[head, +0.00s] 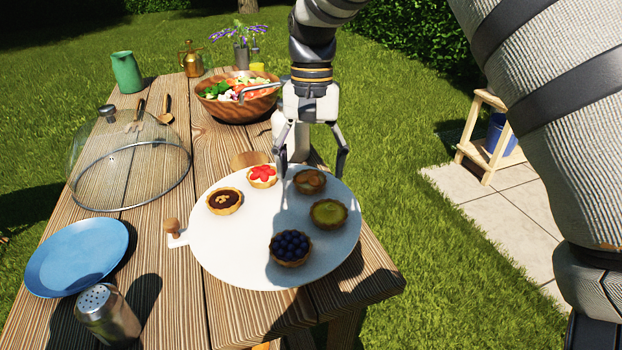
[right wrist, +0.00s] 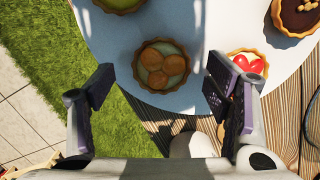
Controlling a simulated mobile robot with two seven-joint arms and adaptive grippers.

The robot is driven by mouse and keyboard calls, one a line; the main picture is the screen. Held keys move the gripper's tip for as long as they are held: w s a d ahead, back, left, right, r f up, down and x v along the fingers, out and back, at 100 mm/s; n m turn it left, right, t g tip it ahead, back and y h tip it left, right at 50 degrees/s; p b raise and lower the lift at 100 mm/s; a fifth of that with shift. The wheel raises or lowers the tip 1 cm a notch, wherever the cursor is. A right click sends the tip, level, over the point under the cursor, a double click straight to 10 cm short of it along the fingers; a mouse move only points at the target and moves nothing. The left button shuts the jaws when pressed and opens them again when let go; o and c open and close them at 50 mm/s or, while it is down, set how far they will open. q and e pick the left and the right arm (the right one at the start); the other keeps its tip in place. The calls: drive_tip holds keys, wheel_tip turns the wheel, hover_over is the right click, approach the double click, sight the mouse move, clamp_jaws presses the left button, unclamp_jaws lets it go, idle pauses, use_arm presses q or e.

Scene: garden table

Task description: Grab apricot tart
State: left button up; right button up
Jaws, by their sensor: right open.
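The apricot tart (head: 309,181), with rounded orange-brown fruit pieces on a pale filling, sits on a round white board (head: 222,262) near its back right edge. My right gripper (head: 312,167) is open and empty above it, pointing down, with its fingers to either side of the tart in the head view. In the right wrist view the tart (right wrist: 162,66) shows between and slightly beyond the open fingertips (right wrist: 157,84), with no visible contact. My left gripper is not in view.
Near it on the board are a strawberry tart (head: 262,176), a chocolate tart (head: 224,201), a lime-green tart (head: 328,213) and a blueberry tart (head: 290,248). A salad bowl (head: 232,109) stands behind; a glass dome (head: 130,165), blue plate (head: 76,257) and shaker (head: 105,313) stand left.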

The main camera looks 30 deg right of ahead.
drive_tip(key=shift+f, duration=0.85)
drive_tip(key=c, duration=1.2)
drive_tip(key=shift+c, duration=0.2)
drive_tip(key=shift+r, duration=0.15)
